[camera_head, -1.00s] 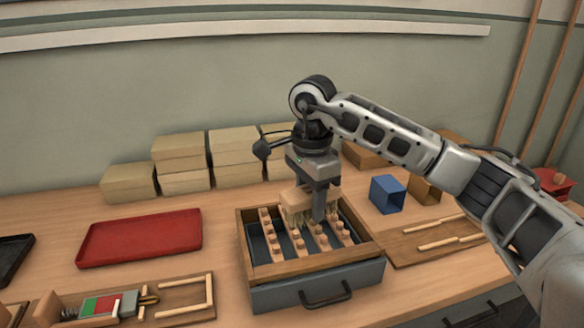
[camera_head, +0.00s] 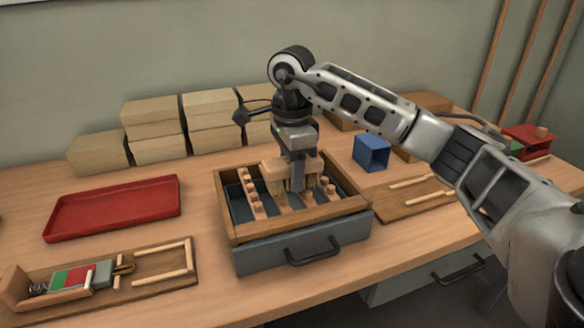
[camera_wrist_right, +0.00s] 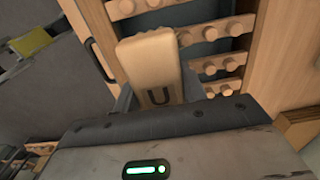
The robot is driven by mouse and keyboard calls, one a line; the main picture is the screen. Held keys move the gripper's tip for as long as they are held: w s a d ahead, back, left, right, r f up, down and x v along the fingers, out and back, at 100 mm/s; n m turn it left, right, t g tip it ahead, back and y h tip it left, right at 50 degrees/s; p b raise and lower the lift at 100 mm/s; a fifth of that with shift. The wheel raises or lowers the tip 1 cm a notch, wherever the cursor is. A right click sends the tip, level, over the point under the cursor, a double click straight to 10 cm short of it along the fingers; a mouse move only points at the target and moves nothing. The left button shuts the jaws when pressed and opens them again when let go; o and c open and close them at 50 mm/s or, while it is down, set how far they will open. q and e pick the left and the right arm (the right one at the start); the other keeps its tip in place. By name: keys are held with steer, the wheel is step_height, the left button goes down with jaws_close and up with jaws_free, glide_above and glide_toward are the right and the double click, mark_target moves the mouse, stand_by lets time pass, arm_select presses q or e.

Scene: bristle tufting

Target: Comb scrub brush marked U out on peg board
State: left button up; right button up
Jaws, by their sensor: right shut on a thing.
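The scrub brush (camera_head: 276,172) is a pale wooden block with bristles pointing down. Its U mark shows on the block (camera_wrist_right: 153,70) in the right wrist view. My right gripper (camera_head: 298,182) is shut on it and holds it over the peg board. The peg board (camera_head: 343,207) is a wooden-framed tray with rows of wooden pegs (camera_head: 250,192) and a dark floor, set on a grey drawer-like base. The bristles are down among the peg rows; I cannot tell how deep they reach. My left gripper is not in view.
A red tray (camera_head: 115,208) lies to the left. A wooden fixture with a red and green gauge (camera_head: 73,278) is at front left. Cardboard boxes (camera_head: 157,130) line the back. A blue open box (camera_head: 371,153) and a board with sticks (camera_head: 405,196) are to the right.

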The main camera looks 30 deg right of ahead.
steer(key=shift+f, duration=0.15)
stand_by(0.6)
steer(key=shift+f+b, duration=0.35)
steer(key=shift+f, duration=0.1)
steer(key=shift+w+d+r+p, duration=0.1)
steer(key=shift+w+d+p, duration=0.15)
steer(key=shift+w, duration=0.6)
steer(key=shift+w+d+r+p, duration=0.15)
steer(key=shift+w+p, duration=0.15)
steer(key=shift+w, duration=0.55)
steer(key=shift+w+d+p, duration=0.5)
steer(key=shift+w+p, duration=0.05)
steer(key=shift+w, duration=1.65)
steer(key=shift+s+a+f+p, duration=0.15)
steer(key=shift+s, duration=0.55)
steer(key=shift+s+a+f+p, duration=0.1)
steer(key=shift+s+a+p, duration=0.05)
steer(key=shift+s, duration=0.55)
steer(key=shift+s+a+f+p, duration=0.15)
steer(key=shift+s, duration=0.55)
